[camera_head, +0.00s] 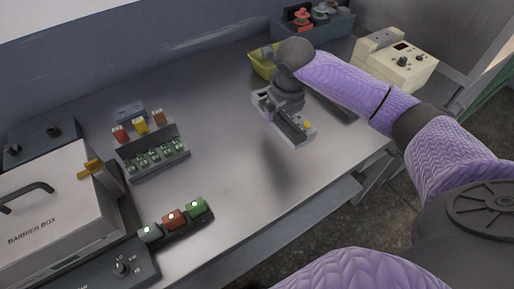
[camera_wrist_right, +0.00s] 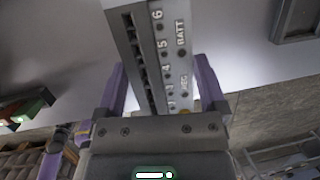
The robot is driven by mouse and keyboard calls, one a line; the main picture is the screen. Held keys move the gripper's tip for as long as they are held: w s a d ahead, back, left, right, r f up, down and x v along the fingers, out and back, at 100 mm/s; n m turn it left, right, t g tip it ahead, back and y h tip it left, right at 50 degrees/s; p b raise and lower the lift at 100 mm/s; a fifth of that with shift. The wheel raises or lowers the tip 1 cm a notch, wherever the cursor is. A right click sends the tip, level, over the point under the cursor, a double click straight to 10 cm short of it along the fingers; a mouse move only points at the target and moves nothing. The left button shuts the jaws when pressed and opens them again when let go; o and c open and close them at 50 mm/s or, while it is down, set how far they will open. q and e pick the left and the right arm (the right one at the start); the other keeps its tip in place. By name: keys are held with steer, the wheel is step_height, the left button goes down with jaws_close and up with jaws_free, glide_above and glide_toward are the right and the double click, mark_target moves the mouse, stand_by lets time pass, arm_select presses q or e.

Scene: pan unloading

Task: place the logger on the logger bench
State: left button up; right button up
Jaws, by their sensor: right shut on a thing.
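The logger (camera_head: 296,124) is a long grey box with a dark slotted strip and a yellow button. My right gripper (camera_head: 285,98) is shut on it and holds it over the right part of the grey metal bench (camera_head: 235,118). A soft shadow on the bench suggests the logger is raised. In the right wrist view the logger (camera_wrist_right: 155,45) stands between the two purple fingers of the gripper (camera_wrist_right: 160,78), showing numbered ports and the labels BATT and REC. I cannot tell which surface is the logger bench. My left gripper is not in view.
A yellow bin (camera_head: 262,62) and a cream instrument (camera_head: 397,60) stand behind the logger. A blue-grey tray (camera_head: 335,27) holds red and grey items. A rack (camera_head: 153,156), a button strip (camera_head: 180,225) and the barrier box (camera_head: 50,215) are at left. The bench middle is clear.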

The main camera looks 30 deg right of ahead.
mark_target(285, 117)
steer(key=f+b, duration=0.1)
steer(key=f, duration=0.3)
steer(key=f+b, duration=0.1)
steer(key=f, duration=0.4)
steer(key=shift+d, duration=0.2)
steer(key=shift+r, duration=0.2)
steer(key=o, duration=1.2)
steer(key=shift+f, duration=0.1)
steer(key=shift+c, duration=0.2)
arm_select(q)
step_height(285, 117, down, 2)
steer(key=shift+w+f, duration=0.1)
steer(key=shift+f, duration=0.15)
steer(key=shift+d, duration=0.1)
arm_select(e)
steer(key=shift+r, duration=0.4)
steer(key=p+v, duration=0.4)
steer(key=v, duration=0.7)
steer(key=shift+r, duration=0.3)
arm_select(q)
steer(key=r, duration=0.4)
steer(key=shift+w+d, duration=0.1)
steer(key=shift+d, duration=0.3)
